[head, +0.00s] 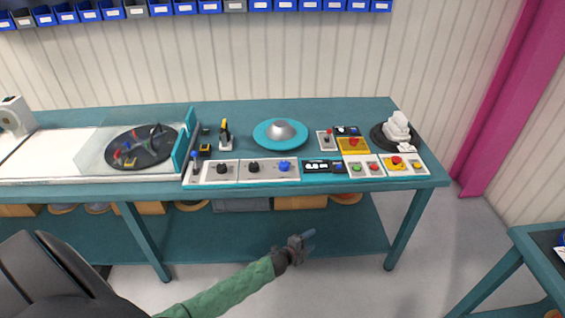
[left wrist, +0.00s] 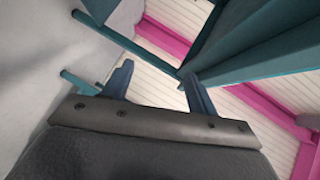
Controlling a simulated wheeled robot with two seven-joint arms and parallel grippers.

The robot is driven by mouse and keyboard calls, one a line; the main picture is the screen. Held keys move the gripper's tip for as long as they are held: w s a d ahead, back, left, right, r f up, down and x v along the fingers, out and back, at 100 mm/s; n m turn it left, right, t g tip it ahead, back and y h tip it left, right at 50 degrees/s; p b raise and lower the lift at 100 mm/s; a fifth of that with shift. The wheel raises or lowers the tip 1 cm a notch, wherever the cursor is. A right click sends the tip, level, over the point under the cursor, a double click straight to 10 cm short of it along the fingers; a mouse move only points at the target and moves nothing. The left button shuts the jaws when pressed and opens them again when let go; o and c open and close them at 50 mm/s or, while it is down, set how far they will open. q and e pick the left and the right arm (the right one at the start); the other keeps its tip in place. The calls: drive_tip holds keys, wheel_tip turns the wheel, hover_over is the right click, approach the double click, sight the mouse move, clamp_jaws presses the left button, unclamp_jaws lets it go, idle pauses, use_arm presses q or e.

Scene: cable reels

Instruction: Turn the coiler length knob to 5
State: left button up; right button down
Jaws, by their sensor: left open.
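A row of control panels runs along the front edge of the teal bench (head: 340,107) in the head view. Two black knobs sit on the grey panels, a left black knob (head: 222,168) and a right black knob (head: 253,167). A blue knob (head: 284,166) is just right of them. The number marks are too small to read, so I cannot tell which knob sets the length. My left gripper (head: 308,240) is low in front of the bench, below the panels and apart from them. In the left wrist view its two fingers (left wrist: 158,88) are spread and empty. My right gripper is not in view.
A teal disc with a grey dome (head: 281,132) stands behind the knobs. A lever (head: 195,163) is at the row's left end. A small display (head: 318,166), green and red buttons (head: 365,168) and a red emergency button (head: 397,161) lie to the right. A lower shelf (head: 330,230) spans the legs.

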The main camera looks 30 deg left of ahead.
use_arm(q)
drive_tip(key=w+d+r+m+g+h, duration=0.1)
drive_tip(key=w+r+m+h, duration=0.6)
drive_tip(key=r+m, duration=0.55)
wheel_tip(320, 180, up, 18)
drive_tip(key=m+g+y, duration=0.7)
drive_tip(key=m+g, duration=0.4)
drive_tip(key=m, duration=0.6)
hover_over(284, 163)
drive_tip(key=s+a, duration=0.2)
drive_tip(key=a, duration=0.1)
drive_tip(key=shift+n, duration=0.25)
drive_tip(key=p+x, duration=0.2)
drive_tip(key=x, duration=0.3)
drive_tip(key=shift+w+d+f, duration=0.15)
drive_tip(key=shift+w+d, duration=0.05)
drive_tip(key=shift+d, duration=0.05)
drive_tip(key=shift+p+x, duration=0.4)
drive_tip(key=shift+x, duration=0.5)
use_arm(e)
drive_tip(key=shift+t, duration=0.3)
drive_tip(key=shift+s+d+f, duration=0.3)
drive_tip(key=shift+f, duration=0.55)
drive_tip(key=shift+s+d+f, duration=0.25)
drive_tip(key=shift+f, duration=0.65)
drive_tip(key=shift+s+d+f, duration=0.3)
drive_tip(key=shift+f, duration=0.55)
use_arm(q)
drive_tip(key=shift+a, duration=0.1)
